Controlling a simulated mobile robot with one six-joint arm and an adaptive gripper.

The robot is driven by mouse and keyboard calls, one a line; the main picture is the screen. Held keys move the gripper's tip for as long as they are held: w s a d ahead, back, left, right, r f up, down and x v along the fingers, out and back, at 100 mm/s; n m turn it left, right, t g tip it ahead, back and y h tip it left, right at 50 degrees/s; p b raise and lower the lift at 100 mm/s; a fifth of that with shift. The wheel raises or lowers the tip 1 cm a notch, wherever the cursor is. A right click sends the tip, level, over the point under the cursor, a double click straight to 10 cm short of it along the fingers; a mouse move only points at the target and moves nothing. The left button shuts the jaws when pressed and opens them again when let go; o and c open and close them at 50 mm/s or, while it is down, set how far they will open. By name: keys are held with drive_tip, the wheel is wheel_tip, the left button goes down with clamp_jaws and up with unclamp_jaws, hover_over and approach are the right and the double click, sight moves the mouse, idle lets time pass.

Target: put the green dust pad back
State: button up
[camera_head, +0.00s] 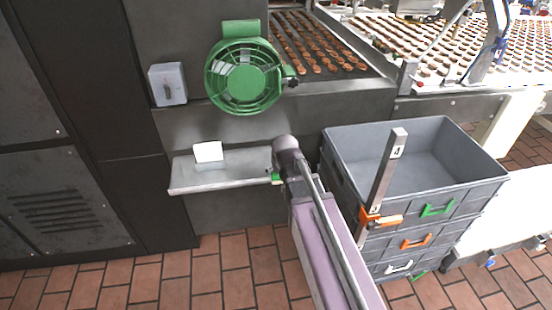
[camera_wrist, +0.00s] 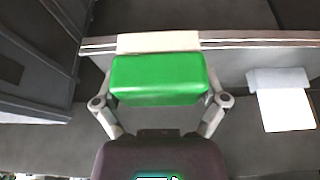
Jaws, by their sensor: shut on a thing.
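The green dust pad (camera_wrist: 160,80) is a rounded green block held between the two fingers of my gripper (camera_wrist: 160,92) in the wrist view. A cream strip (camera_wrist: 158,41) shows along its far side; I cannot tell whether it is part of the pad. The shelf edge (camera_wrist: 255,42) lies just beyond the pad in the wrist view. Contact with the shelf cannot be told.
A white block (camera_head: 208,152) stands on the shelf to the left, and shows at the right in the wrist view (camera_wrist: 287,108). A green fan housing (camera_head: 243,82) is above the shelf. Stacked grey crates (camera_head: 465,172) stand close on the right. A numbered post (camera_head: 386,175) rises before them.

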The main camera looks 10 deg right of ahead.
drive_tip(key=w, duration=0.5)
drive_tip(key=w+d+f+b, duration=0.1)
drive_tip(key=w, duration=0.4)
drive_tip(key=w+d, duration=0.1)
drive_tip(key=w, duration=0.4)
drive_tip(key=shift+d+f, duration=0.1)
drive_tip(key=shift+f, duration=0.15)
drive_tip(key=shift+s, duration=0.1)
drive_tip(key=shift+f+b, duration=1.8)
drive_tip(key=shift+b, duration=0.15)
drive_tip(key=shift+f, duration=0.15)
drive_tip(key=o, duration=0.6)
drive_tip(key=shift+o, duration=0.2)
drive_tip(key=shift+r, duration=0.25)
drive_tip(key=p+v, duration=1.1)
drive_tip(key=v, duration=0.1)
